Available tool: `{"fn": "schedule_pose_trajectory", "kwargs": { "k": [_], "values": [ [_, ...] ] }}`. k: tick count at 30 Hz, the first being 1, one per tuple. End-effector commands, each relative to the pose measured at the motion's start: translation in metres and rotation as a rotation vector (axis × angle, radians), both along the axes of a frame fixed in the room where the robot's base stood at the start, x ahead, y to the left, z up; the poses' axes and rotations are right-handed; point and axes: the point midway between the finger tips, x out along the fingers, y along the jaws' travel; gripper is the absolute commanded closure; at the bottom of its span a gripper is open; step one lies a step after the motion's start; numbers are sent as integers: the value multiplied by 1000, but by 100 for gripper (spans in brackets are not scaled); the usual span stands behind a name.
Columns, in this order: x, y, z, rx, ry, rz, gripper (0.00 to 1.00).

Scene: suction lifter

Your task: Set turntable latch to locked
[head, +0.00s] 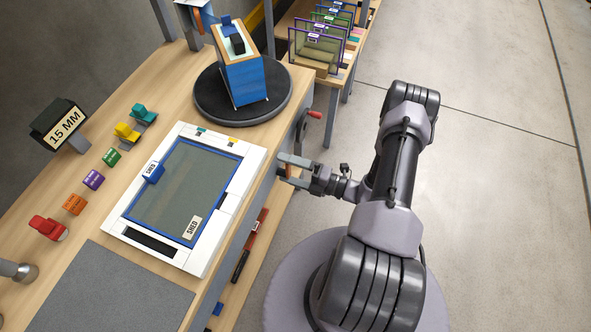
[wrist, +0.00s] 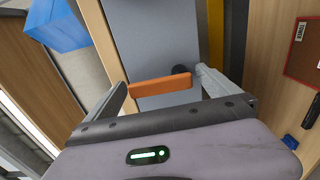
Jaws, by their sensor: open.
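The turntable (head: 205,97) is a round dark disc on the bench top, with a blue box (head: 241,79) standing on it. A red-handled lever (head: 314,115) sticks out from the bench front near the turntable. My gripper (head: 283,170) is open beside the bench's front edge, in front of the framed panel and short of that lever in the head view. In the wrist view, an orange-red bar (wrist: 160,85) with a dark round knob (wrist: 181,71) behind it appears between my open fingers. It looks like the same lever; contact and lock position cannot be told.
A white-framed panel (head: 255,164) lies on the bench. Coloured blocks and a "15 MM" sign (head: 63,124) stand behind it. A rack of framed panes (head: 316,52) is at the back. A red board (wrist: 303,50) shows right in the wrist view. The floor at right is clear.

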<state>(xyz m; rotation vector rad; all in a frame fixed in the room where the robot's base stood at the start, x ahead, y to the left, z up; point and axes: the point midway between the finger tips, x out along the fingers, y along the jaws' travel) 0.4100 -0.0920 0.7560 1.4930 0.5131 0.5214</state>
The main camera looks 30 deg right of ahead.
Motion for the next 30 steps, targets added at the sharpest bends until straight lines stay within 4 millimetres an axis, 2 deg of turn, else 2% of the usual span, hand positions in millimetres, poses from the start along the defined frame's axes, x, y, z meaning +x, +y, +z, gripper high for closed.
{"fn": "schedule_pose_trajectory", "kwargs": {
  "k": [5, 8, 21, 25, 30],
  "values": [
    [-3, -3, 0, 1, 1, -1, 0],
    [-14, -12, 2, 1, 0, -5, 0],
    [-116, -91, 1, -1, 0, -5, 0],
    [-132, -103, 0, -1, -1, -2, 0],
    [-138, -107, 0, 0, 0, 0, 0]
  ]
}}
